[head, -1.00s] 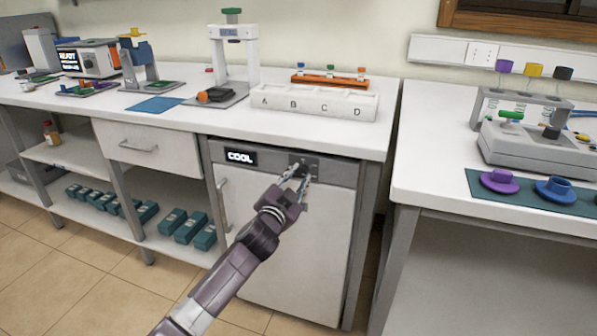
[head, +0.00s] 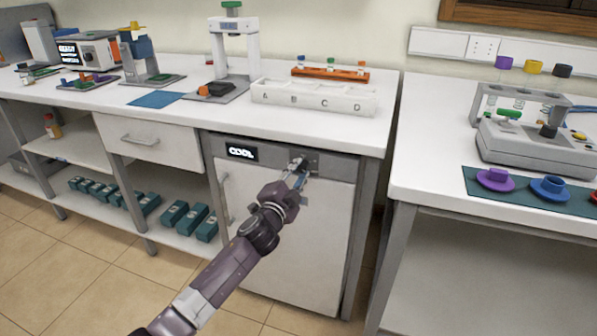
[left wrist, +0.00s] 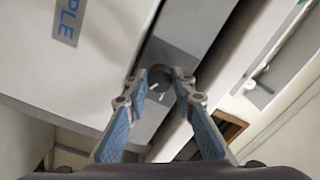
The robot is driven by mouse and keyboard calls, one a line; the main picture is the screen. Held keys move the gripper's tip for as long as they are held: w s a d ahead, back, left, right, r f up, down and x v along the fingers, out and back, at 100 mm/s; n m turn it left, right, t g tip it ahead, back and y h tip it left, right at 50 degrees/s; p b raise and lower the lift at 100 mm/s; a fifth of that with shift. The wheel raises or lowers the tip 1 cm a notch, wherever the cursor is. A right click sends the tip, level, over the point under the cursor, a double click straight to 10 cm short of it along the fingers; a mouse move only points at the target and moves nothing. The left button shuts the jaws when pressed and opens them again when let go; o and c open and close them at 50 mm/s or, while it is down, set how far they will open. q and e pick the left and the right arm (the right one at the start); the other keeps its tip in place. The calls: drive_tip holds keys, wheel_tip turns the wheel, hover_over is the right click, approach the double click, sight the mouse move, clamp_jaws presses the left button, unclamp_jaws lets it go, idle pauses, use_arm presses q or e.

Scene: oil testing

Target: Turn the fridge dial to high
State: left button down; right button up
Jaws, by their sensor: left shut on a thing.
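The white fridge (head: 283,235) stands under the bench, and its display (head: 242,152) reads COOL. The small dial (head: 297,160) is on the grey top panel, right of the display, and is mostly hidden by my fingers in the head view. My left gripper (head: 298,172) reaches it from the lower left. In the left wrist view, the grey round dial (left wrist: 159,76) sits between the two fingertips of my left gripper (left wrist: 161,80), which is shut on it. The dial's exact pointer direction cannot be told. My right gripper is not in view.
The fridge's upright handle (head: 225,198) is left of my gripper. The bench top above holds a white lettered rack (head: 313,98) and several instruments. A second table (head: 430,180) stands to the right. The floor in front is clear.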

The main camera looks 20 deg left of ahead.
use_arm(q)
drive_tip(key=c, duration=1.6)
unclamp_jaws()
drive_tip(key=s, duration=1.2)
drive_tip(key=shift+a, duration=0.2)
drive_tip(key=shift+f, duration=0.1)
